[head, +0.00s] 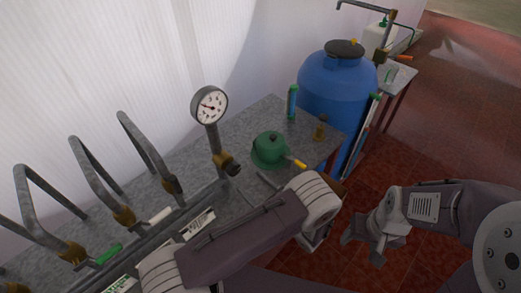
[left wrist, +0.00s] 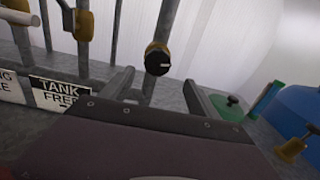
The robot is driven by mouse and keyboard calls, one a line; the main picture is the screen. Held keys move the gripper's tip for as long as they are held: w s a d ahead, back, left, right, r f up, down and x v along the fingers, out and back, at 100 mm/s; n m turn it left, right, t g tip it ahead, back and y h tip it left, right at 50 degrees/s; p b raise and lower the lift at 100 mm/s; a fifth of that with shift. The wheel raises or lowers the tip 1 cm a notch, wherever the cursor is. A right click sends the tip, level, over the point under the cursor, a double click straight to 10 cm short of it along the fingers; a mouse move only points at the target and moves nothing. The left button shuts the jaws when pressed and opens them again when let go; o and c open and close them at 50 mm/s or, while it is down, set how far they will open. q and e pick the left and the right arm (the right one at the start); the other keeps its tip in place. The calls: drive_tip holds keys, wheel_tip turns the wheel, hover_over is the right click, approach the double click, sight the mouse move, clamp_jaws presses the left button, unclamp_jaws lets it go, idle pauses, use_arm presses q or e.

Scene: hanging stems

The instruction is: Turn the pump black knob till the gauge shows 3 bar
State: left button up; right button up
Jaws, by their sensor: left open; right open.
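The gauge (head: 209,105) has a round white dial on an upright pipe. Its needle points roughly left, but the figures are too small to read. The black knob (head: 230,167) sits on a brass fitting low on that pipe. In the left wrist view the knob (left wrist: 157,61) faces me with a pale mark on its face. My left gripper (head: 245,184) is open, its fingers partly hidden by my arm. In the left wrist view its fingers (left wrist: 158,94) are on either side, below the knob and apart from it. My right gripper (head: 362,246) is open and empty over the floor.
A green lidded vessel (head: 270,150) with a yellow handle stands right of the knob on the grey bench (head: 255,118). A green bottle (head: 292,102) and small brass piece (head: 320,128) are near it. Bent pipes (head: 95,180) rise on the left. A blue tank (head: 335,88) stands behind.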

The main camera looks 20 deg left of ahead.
sight(236, 171)
use_arm(q)
drive_tip(key=shift+t, duration=0.3)
drive_tip(key=p+x, duration=0.1)
drive_tip(key=x, duration=0.2)
drive_tip(key=p+x, duration=0.1)
drive_tip(key=x, duration=0.1)
drive_tip(key=p+x, duration=0.2)
drive_tip(key=x, duration=0.1)
drive_tip(key=shift+s+a+r, duration=0.15)
drive_tip(key=shift+a+r, duration=0.15)
drive_tip(key=shift+a, duration=0.2)
drive_tip(key=shift+s+a, duration=0.15)
use_arm(e)
drive_tip(key=r, duration=0.1)
drive_tip(key=s+r, duration=0.1)
drive_tip(key=r, duration=0.1)
drive_tip(key=a+r, duration=0.1)
drive_tip(key=shift+s+r, duration=0.35)
use_arm(q)
drive_tip(key=c, duration=1.4)
